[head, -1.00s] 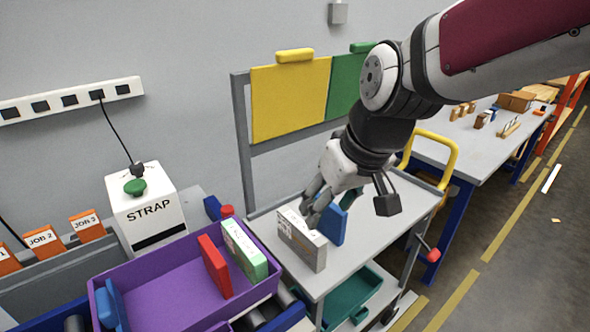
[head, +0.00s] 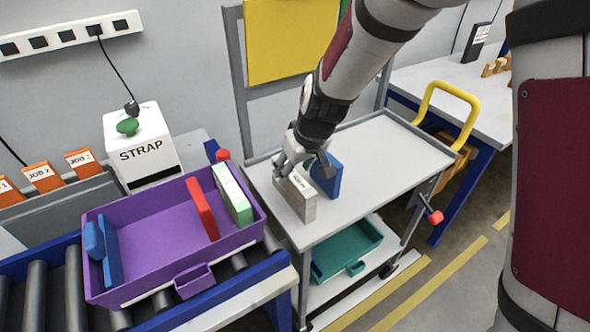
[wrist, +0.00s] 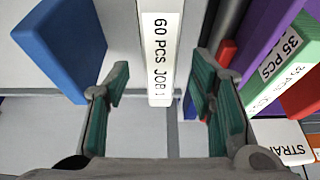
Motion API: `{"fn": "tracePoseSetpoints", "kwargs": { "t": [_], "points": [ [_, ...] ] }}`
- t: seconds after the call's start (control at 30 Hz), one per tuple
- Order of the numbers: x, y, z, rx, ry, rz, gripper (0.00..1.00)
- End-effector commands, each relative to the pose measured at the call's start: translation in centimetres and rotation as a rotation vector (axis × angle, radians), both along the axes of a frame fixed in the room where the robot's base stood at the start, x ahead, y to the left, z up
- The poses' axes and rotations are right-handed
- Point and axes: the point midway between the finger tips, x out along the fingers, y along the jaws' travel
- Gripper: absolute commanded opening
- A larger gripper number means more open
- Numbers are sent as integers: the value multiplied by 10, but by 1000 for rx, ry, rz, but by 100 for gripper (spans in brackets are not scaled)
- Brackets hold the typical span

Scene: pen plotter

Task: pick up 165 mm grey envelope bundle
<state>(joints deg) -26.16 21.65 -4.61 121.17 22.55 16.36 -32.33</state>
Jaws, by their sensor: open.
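The grey envelope bundle (head: 299,200) stands on edge on the near left part of the grey cart's top (head: 372,150). My gripper (head: 290,172) is at the bundle's far end. In the wrist view my open gripper (wrist: 160,85) has one green-padded finger on each side of the bundle, with gaps between. I cannot tell how far down the fingers reach. A blue bundle (head: 328,175) stands just right of the grey one, and also shows in the wrist view (wrist: 62,45).
A purple tote (head: 150,225) on rollers at left holds red (head: 201,208), green (head: 232,195) and blue bundles (head: 110,255). The STRAP machine (head: 145,150) stands behind it. The cart's right half is clear, with a yellow handle (head: 450,92) beyond.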

Motion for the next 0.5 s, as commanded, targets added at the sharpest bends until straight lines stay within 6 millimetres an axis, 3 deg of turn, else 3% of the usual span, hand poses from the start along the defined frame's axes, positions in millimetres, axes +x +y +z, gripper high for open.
{"fn": "tracePoseSetpoints", "kwargs": {
  "t": [0.27, 0.5],
  "points": [
    [7, 5, -21, 0, 0, -1, 50],
    [15, 10, -53, -1, 3, -1, 50]
  ]
}}
